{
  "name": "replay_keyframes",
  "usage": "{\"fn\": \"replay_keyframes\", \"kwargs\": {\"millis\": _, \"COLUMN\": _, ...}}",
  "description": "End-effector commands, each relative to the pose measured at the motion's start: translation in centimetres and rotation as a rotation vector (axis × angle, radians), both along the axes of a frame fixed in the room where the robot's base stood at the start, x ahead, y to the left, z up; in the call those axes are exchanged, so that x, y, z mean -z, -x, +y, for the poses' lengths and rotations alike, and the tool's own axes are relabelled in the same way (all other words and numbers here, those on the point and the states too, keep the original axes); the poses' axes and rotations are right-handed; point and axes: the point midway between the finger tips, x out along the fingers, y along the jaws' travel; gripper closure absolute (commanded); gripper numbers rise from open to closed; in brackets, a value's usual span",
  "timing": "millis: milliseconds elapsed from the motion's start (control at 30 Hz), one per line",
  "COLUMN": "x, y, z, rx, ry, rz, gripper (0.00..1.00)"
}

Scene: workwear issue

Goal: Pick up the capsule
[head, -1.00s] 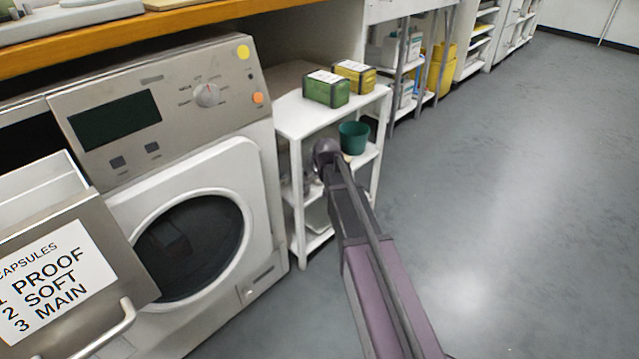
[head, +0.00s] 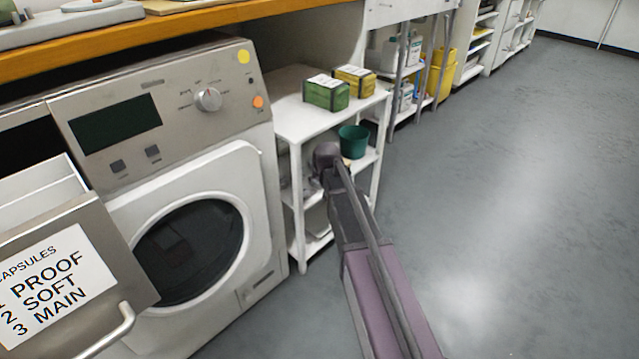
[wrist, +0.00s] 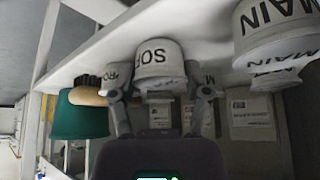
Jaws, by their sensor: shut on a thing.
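A white capsule lettered "SOF" (wrist: 160,60), the rest of its word out of sight, sits between the two fingers of my gripper (wrist: 161,95) in the wrist view. The fingers are shut on its sides. Other white capsules stand close by: one partly hidden behind the left finger (wrist: 117,76), and one lettered "MAIN" (wrist: 275,28) at the right. In the head view my gripper reaches into the white shelf unit beside the washing machine, and my arm hides the held capsule.
The white shelf unit (head: 300,122) carries a green box (head: 326,94) and a yellow box (head: 355,79) on top. A green pot (head: 354,141) stands on a lower shelf, right of my gripper. The washing machine (head: 262,200) is at the left. Floor at the right is clear.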

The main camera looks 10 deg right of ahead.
Motion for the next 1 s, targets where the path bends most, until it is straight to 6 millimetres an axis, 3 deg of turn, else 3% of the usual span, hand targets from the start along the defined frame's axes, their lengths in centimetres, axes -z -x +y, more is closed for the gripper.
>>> {"fn": "replay_keyframes", "kwargs": {"millis": 467, "x": -0.3, "y": 0.0, "z": 0.0, "rx": 0.000, "ry": 0.000, "rz": 0.001, "gripper": 0.79}}
{"fn": "replay_keyframes", "kwargs": {"millis": 967, "x": -4.1, "y": 0.0, "z": 0.0, "rx": -0.001, "ry": 0.001, "rz": 0.001, "gripper": 0.79}}
{"fn": "replay_keyframes", "kwargs": {"millis": 1000, "x": -3.8, "y": 1.0, "z": -0.6, "rx": 0.001, "ry": 0.000, "rz": 0.001, "gripper": 0.79}}
